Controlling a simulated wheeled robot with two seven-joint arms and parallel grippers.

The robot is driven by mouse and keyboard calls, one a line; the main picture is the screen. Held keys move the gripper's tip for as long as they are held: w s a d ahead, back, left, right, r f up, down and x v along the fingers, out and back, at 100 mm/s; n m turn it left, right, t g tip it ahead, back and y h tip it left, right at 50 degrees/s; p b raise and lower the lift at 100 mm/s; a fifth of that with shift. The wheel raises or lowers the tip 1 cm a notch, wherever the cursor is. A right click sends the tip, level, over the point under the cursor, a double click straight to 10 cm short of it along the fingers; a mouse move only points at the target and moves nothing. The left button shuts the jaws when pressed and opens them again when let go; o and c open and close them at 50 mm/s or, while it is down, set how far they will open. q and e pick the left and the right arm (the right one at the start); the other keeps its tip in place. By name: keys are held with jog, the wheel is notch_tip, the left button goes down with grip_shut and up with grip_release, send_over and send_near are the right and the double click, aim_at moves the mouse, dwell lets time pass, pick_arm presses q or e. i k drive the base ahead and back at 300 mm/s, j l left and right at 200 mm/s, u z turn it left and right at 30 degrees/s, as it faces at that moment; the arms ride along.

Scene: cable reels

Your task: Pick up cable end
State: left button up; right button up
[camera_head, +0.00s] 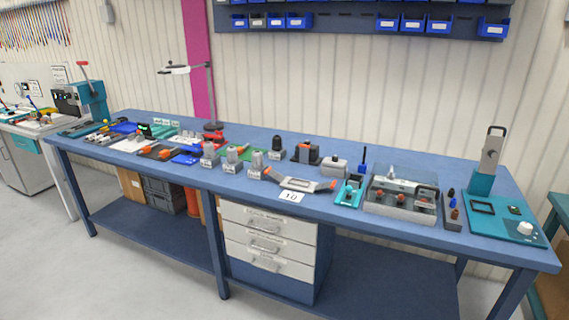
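Neither of my grippers shows in the head view. No cable end can be made out at this size. Several small grey spool-like items (208,153) stand on the blue workbench (352,218) left of its middle, with white labels at their feet. Another grey one (256,163) stands at the front edge beside them. Many thin cables or cords (35,25) hang in a row on the wall at the far left.
The bench carries a lamp (210,95), a grey tray of parts (400,213), a teal press-like device (485,180) and a grey tool with orange ends (298,183). A drawer unit (268,245) sits below. Grey floor is clear in front.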

aim_at(240, 149)
jog(key=i+j+u, duration=0.1)
jog(key=i+j, duration=0.15)
jog(key=i, duration=0.2)
jog(key=i+j+u, duration=0.1)
jog(key=i, duration=0.35)
jog(key=j, duration=0.1)
